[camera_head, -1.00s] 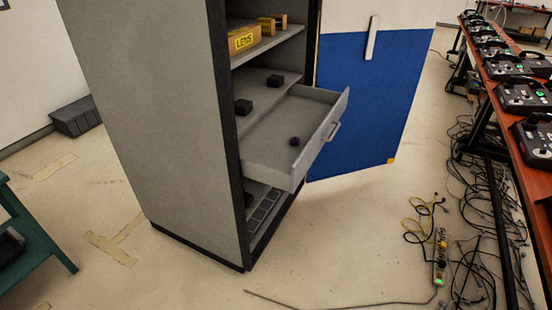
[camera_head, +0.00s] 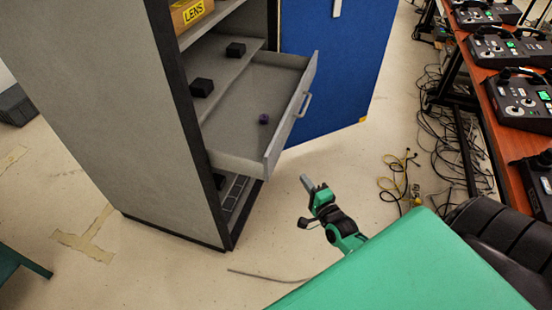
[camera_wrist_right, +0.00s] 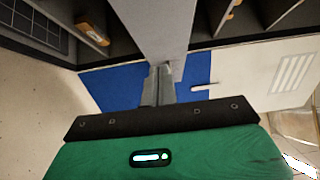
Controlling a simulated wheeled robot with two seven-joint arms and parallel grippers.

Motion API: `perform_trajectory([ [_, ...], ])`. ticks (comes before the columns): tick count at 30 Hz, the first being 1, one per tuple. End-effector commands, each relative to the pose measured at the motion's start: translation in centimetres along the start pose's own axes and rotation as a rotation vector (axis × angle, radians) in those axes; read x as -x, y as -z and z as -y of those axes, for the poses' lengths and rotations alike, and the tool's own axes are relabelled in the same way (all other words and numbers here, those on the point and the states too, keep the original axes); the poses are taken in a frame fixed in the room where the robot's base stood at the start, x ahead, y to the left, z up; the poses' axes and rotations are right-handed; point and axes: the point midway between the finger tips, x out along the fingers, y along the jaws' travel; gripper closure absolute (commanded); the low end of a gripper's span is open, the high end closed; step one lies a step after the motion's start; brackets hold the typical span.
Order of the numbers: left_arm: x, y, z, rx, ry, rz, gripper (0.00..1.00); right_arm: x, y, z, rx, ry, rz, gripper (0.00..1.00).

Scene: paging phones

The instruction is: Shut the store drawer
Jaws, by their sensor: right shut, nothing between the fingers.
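The store drawer (camera_head: 247,110) is pulled out of a grey cabinet (camera_head: 85,95) in the head view. Its grey front panel (camera_head: 290,118) carries a metal handle (camera_head: 305,104), and a small dark purple object (camera_head: 263,119) lies inside. My right gripper (camera_head: 306,183) is shut and empty, in front of the drawer and lower in the picture, apart from it. In the right wrist view, its closed fingers (camera_wrist_right: 157,86) point towards a grey surface that I cannot identify surely. My left gripper is not in view.
The cabinet's blue and white door (camera_head: 332,75) stands open behind the drawer. A yellow LENS box (camera_head: 190,12) sits on an upper shelf. A red table (camera_head: 500,85) with several phone consoles is at right, with tangled cables (camera_head: 440,125) on the floor.

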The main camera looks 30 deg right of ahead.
Motion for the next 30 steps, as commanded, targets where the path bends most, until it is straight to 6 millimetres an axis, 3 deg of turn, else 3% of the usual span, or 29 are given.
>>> perform_trajectory([
  [16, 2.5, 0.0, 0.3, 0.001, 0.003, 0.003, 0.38, -8.8, -0.3, 0.3, 0.002, -0.001, 0.001, 1.0],
  [22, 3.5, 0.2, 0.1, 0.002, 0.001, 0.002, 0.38, -10.5, -2.2, 0.2, 0.001, -0.001, 0.0, 1.0],
  [30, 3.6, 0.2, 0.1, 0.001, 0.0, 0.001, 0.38, -11.1, -2.9, -0.1, 0.004, -0.002, 0.001, 1.0],
])
